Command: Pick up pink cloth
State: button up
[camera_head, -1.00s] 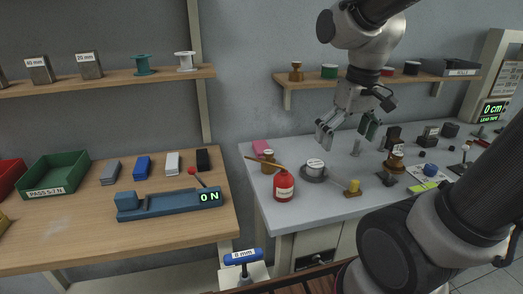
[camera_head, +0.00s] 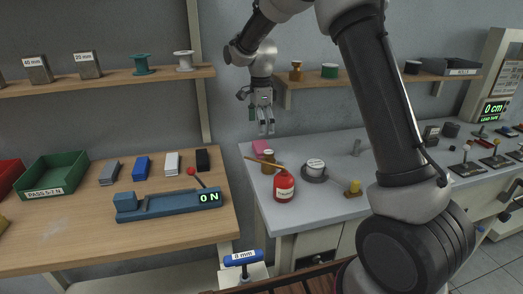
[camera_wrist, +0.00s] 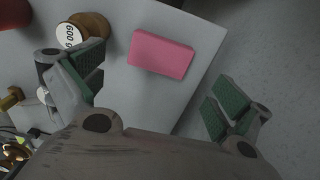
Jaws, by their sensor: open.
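The pink cloth (camera_head: 262,147) is a small folded block lying near the back left corner of the grey table. It also shows in the wrist view (camera_wrist: 161,54), flat and uncovered, close to the table's edge. My gripper (camera_head: 266,129) hangs above the cloth in the head view, fingers pointing down. In the wrist view my gripper (camera_wrist: 155,88) has its green-padded fingers wide apart. The cloth lies ahead of and between them, and nothing is held.
A brown weight (camera_wrist: 90,30) marked "600 g" stands beside the cloth. A round grey tin (camera_head: 315,168) sits to the right. A shelf (camera_head: 342,82) hangs on the wall behind.

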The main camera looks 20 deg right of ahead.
aim_at(263, 145)
jog(key=f, duration=0.8)
jog(key=shift+w+d, duration=0.15)
jog(key=shift+d, duration=0.25)
jog(key=shift+r, duration=0.1)
jog(key=c, duration=0.9)
jog(key=shift+o, duration=0.2)
jog(key=shift+r, duration=0.1)
notch_tip(263, 145, up, 18)
jog(key=o, duration=0.6)
jog(key=shift+c, duration=0.2)
jog(key=c, duration=0.4)
